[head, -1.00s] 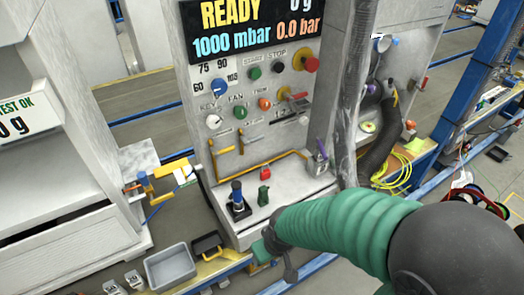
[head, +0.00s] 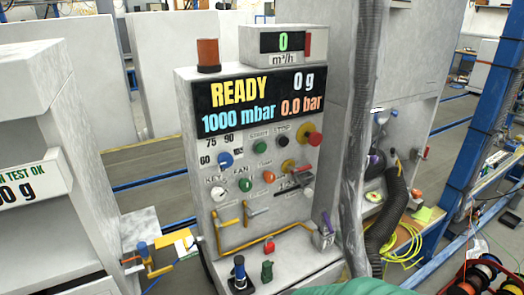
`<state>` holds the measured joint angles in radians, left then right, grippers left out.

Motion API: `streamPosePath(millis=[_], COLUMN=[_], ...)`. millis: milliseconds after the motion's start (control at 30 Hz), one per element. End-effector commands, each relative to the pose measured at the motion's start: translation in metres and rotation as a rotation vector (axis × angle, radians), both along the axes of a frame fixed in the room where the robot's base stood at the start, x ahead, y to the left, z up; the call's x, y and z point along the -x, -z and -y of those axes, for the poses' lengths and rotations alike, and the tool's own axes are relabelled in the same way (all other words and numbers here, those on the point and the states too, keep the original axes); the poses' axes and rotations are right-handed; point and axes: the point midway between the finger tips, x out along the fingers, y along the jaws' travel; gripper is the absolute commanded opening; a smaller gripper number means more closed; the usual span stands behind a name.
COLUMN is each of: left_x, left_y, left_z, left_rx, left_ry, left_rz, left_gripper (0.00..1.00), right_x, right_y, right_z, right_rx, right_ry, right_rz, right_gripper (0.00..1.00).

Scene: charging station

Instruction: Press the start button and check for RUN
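The charging station's panel (head: 205,180) faces me in the middle of the head view. Its black display (head: 262,98) reads READY, 0 g, 1000 mbar and 0.0 bar; RUN is not shown. The start button (head: 255,146) is a green knob under a small label that seems to read START. A black stop button (head: 283,142) sits right of it, and a larger red knob (head: 315,138) on a yellow base is further right. Neither gripper is in view. Only a green piece of my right arm shows at the bottom edge. Nothing covers the start button.
Below are a blue knob (head: 225,160), a white key switch (head: 218,194), green and orange buttons and yellow valve handles. A grey hose (head: 357,140) hangs right of the panel. A small meter (head: 283,42) and an orange lamp (head: 208,55) stand on top. Space before the buttons is clear.

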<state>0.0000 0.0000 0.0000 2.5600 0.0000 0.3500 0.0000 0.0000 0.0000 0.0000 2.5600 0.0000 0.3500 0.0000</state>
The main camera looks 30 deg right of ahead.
Motion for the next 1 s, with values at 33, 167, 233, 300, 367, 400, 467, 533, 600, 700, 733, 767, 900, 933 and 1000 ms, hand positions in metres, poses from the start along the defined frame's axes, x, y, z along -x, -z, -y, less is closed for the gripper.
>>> streamPosePath(millis=[33,167,233,300,367,400,467,533,600,700,733,767,900,933,1000], left_x=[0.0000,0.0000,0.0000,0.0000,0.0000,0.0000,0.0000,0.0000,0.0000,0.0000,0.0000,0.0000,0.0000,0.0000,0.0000], left_y=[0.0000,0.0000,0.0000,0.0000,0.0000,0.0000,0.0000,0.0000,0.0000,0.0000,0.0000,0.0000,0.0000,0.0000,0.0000], left_z=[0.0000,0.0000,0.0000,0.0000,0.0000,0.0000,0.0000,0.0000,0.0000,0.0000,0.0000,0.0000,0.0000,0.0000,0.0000], left_rx=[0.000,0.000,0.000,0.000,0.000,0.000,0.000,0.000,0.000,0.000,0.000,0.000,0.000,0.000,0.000], left_ry=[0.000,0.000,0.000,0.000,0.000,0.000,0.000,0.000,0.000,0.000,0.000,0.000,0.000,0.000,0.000], left_rz=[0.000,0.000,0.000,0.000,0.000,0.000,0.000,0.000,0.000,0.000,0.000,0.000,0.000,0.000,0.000], left_gripper=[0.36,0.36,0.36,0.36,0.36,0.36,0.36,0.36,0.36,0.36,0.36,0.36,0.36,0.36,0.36], right_x=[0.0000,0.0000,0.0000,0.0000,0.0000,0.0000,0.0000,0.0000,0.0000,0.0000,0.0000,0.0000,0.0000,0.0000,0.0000], right_y=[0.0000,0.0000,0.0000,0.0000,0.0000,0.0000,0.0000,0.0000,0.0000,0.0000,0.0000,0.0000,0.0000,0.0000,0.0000], right_z=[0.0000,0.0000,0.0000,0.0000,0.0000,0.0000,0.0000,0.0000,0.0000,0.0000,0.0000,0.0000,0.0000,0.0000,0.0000], right_rx=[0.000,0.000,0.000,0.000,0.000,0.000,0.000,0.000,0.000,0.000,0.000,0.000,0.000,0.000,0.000], right_ry=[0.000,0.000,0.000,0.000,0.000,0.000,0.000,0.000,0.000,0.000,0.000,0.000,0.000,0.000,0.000], right_rz=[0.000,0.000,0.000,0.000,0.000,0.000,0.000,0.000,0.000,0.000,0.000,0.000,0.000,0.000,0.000], right_gripper=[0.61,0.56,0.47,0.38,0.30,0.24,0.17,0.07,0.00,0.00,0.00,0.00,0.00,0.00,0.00])
